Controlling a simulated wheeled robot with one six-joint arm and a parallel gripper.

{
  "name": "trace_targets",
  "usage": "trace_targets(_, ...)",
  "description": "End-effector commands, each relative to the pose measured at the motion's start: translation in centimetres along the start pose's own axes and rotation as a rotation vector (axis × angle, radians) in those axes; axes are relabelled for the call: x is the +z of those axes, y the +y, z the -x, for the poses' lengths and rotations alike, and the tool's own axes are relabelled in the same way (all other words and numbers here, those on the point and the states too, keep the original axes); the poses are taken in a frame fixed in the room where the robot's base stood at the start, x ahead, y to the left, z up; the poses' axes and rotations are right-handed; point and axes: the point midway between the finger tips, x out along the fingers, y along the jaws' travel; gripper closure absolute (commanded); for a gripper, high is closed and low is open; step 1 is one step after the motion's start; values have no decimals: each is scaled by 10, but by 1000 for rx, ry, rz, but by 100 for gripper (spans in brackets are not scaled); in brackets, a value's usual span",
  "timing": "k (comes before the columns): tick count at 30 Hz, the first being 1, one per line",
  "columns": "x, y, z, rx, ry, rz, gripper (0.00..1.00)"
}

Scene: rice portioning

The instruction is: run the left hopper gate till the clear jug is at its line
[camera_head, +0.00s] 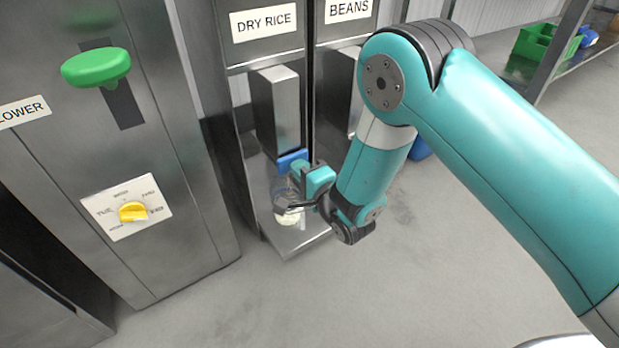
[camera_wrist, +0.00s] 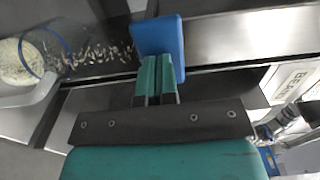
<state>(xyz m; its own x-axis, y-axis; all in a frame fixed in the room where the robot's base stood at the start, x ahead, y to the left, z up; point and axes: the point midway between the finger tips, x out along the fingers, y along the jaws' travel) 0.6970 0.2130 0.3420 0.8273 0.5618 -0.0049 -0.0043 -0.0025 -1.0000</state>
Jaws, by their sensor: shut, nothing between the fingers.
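The left hopper, labelled DRY RICE (camera_head: 264,21), has a steel chute (camera_head: 279,108) with a blue gate tab (camera_head: 291,159) at its lower end. In the wrist view the tab (camera_wrist: 160,47) is a flat blue plate. My gripper (camera_wrist: 157,62) is shut and empty, its fingertips against or just at the tab; contact is hard to tell. In the head view my gripper (camera_head: 300,168) partly covers the jug. The clear jug (camera_head: 284,193) stands under the chute with white rice in its lower part. Loose grains (camera_wrist: 98,53) stream between gate and jug (camera_wrist: 52,48).
The BEANS hopper (camera_head: 347,10) stands just right, its chute partly behind my arm. A steel cabinet at left carries a green knob (camera_head: 96,67) and a yellow dial (camera_head: 133,211). A green crate (camera_head: 543,41) sits on a shelf at back right. The floor in front is clear.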

Motion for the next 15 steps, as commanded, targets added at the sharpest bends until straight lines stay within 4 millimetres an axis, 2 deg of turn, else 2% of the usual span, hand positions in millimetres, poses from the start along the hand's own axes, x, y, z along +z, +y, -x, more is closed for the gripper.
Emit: trace_targets(15,-2,-4,-4,-13,3,-3,100)
